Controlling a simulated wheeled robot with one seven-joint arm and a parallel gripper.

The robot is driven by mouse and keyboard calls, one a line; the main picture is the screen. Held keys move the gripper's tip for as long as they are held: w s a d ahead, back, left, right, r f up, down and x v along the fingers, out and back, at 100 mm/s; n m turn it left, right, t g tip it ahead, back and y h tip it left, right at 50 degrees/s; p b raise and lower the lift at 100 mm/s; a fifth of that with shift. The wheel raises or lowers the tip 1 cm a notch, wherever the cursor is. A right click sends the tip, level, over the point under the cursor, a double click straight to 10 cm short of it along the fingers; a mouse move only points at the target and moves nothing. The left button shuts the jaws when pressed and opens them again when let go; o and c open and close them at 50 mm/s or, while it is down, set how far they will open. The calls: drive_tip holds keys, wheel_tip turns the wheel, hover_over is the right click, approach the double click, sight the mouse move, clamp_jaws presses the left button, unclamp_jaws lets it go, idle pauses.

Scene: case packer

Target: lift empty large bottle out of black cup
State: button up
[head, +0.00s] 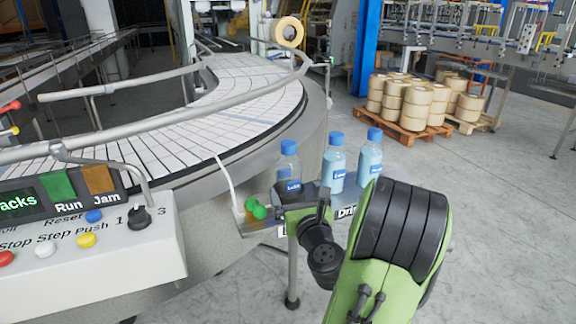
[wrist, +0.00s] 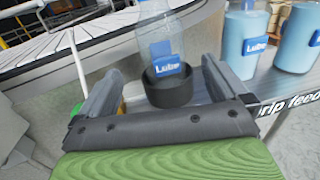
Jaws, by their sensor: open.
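The empty large bottle (head: 289,163) is clear with a blue cap and a blue "Lube" label. It stands upright in the head view at the left of a row of bottles. In the wrist view the bottle (wrist: 160,38) stands in the black cup (wrist: 168,87), its top cut off by the frame. My gripper (wrist: 150,68) is open, with one finger on each side of the cup and bottle, and holds nothing. In the head view my arm hides the cup and most of my gripper.
Two bottles filled with light blue liquid, one (head: 337,160) and another (head: 371,157), stand right of the empty one on the small shelf (head: 262,222). The curved conveyor (head: 230,90) and control box (head: 90,240) lie left.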

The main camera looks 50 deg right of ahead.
sight(289, 142)
drive_tip(key=shift+w+d+r+p, duration=0.1)
drive_tip(key=shift+w+d+p, duration=0.15)
drive_tip(key=shift+p, duration=0.35)
drive_tip(key=shift+p+x, duration=0.95)
drive_tip(key=shift+x, duration=0.15)
drive_tip(key=p+x, duration=0.1)
drive_tip(key=x, duration=0.1)
drive_tip(key=p+x, duration=0.1)
drive_tip(key=x, duration=0.1)
drive_tip(key=p+x, duration=0.1)
drive_tip(key=x, duration=0.1)
drive_tip(key=shift+s+d+f, duration=0.1)
drive_tip(key=shift+s+f, duration=0.05)
drive_tip(key=shift+f, duration=0.3)
drive_tip(key=shift+s, duration=0.1)
drive_tip(key=shift+c, duration=0.6)
drive_tip(key=c, duration=0.9)
wheel_tip(289, 142, up, 10)
drive_tip(key=p, duration=0.7)
drive_tip(key=shift+r+p, duration=0.1)
drive_tip(key=shift+p, duration=0.3)
